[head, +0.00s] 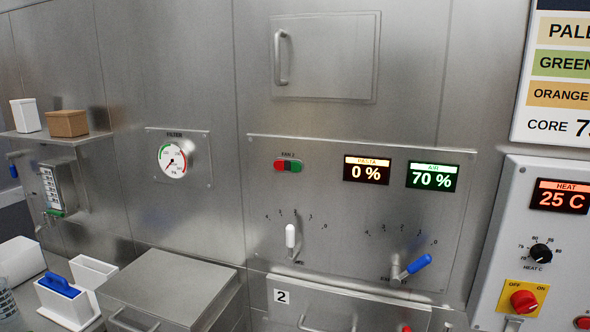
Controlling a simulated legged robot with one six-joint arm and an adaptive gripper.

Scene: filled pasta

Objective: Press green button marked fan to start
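The green button (297,167) is the right half of a small two-button switch on the steel control panel (350,210). A red button (281,165) sits directly to its left. A small label above the pair appears to read FAN, with a character after it that is hard to make out. Nothing covers the buttons. My gripper is not in view.
Right of the buttons, the PASTA display (367,170) reads 0 % and the AIR display (433,177) reads 70 %. Below are a white lever (290,237) and a blue lever (415,266). A steel box (170,288) stands lower left.

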